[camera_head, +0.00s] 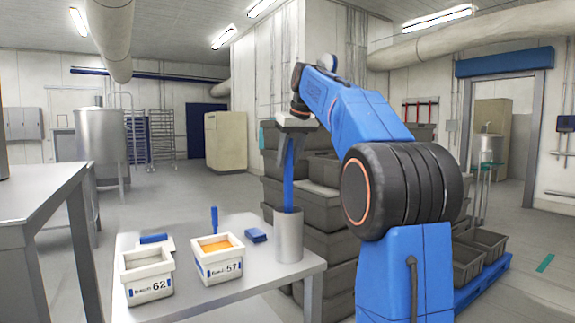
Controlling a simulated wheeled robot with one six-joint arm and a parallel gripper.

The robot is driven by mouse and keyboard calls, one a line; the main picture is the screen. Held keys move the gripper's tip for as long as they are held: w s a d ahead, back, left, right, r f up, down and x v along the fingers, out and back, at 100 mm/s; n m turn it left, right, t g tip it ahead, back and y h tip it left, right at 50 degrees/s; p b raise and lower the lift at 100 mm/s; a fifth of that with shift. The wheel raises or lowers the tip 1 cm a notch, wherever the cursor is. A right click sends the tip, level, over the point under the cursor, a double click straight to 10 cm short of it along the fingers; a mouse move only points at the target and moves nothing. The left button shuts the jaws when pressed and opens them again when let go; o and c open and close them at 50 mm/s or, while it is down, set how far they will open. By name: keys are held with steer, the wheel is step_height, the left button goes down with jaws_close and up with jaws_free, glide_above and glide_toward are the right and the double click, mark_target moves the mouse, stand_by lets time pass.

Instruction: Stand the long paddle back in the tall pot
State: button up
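The long paddle (288,185) is blue and hangs upright below my gripper (292,146). Its lower end meets the mouth of the tall pot (289,240), a grey cylinder at the right end of the metal table. The lower end is hidden at the rim, and I cannot tell how deep it reaches. My gripper points down above the pot, with its fingers around the paddle's upper end, and appears shut on it.
On the table (205,293) stand a white tub marked 62 (146,275) and a tub marked 57 (218,260) with orange contents. A short blue upright tool (214,220) and a blue block (256,235) are near them. Stacked grey crates (325,220) rise behind the pot.

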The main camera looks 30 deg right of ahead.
steer(key=v, duration=0.9)
steer(key=shift+r, duration=0.3)
steer(key=shift+s, duration=0.1)
steer(key=s+a+f, duration=0.7)
steer(key=s+f, duration=0.1)
steer(key=f, duration=0.1)
steer(key=s+a+f, duration=0.6)
steer(key=s+f, duration=0.3)
steer(key=f, duration=0.1)
steer(key=s+a+f, duration=0.2)
steer(key=s+f, duration=0.7)
steer(key=f, duration=0.5)
steer(key=s+a+f, duration=0.3)
steer(key=s+f, duration=0.6)
steer(key=f, duration=0.5)
steer(key=shift+s+a+f, duration=0.15)
steer(key=shift+s+a, duration=0.2)
